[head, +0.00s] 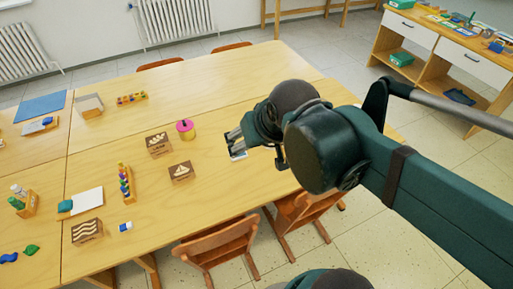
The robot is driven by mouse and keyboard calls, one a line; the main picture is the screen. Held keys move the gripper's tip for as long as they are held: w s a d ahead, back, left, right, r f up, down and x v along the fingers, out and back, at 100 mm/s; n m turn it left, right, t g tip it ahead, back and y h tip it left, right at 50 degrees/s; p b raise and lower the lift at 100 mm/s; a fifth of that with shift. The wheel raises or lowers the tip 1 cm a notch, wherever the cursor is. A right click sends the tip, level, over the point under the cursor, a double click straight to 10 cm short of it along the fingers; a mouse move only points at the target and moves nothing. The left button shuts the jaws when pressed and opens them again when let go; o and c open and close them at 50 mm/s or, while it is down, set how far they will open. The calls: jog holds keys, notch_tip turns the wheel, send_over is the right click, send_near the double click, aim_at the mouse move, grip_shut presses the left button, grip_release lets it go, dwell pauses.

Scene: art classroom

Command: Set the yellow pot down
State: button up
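A small round pot (187,136) with a bright pink top stands on the wooden table, and its side looks yellowish. It is the only thing I see that could be the yellow pot, but it is too small to be sure. My gripper (238,145) is over the table to the right of this pot, apart from it in the picture. Its grey fingers point left and down. The arm hides part of the gripper, so I cannot tell whether it is open or shut, or whether it holds anything. A small pale patch shows at its fingers.
Two printed wooden blocks (181,172) (158,144) lie left of and in front of the pot. A peg rack (126,184), a white sheet (88,202) and a striped block (87,232) are further left. The table's back right is bare. Chairs (217,247) stand along the front edge.

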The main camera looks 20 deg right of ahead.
jog(key=shift+s+d+f+n, duration=0.1)
jog(key=shift+s+f+n, duration=0.15)
jog(key=shift+s, duration=0.3)
jog(key=shift+s+d+f+n, duration=0.15)
jog(key=shift+s+f, duration=0.15)
jog(key=shift+s, duration=0.2)
jog(key=shift+a, duration=0.1)
dwell(0.5)
